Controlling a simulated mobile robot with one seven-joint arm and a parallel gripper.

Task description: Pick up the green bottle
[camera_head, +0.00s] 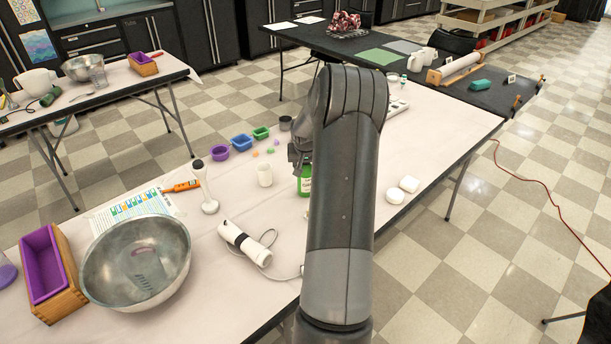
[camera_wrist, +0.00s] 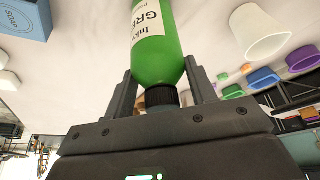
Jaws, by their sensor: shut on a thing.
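The green bottle (camera_head: 304,184) with a white label stands upright at the middle of the near table, partly hidden behind my arm in the head view. In the wrist view the green bottle (camera_wrist: 158,55) appears upside down, with its dark cap between the fingers. My gripper (camera_wrist: 158,80) is shut on the bottle at its cap and neck. In the head view my gripper (camera_head: 300,152) is mostly hidden by the arm. I cannot tell whether the bottle's base touches the table.
Purple (camera_head: 219,152), blue (camera_head: 241,142) and green (camera_head: 261,133) moulds lie behind. A hand blender (camera_head: 245,243) and steel bowl (camera_head: 138,265) are at the front left.

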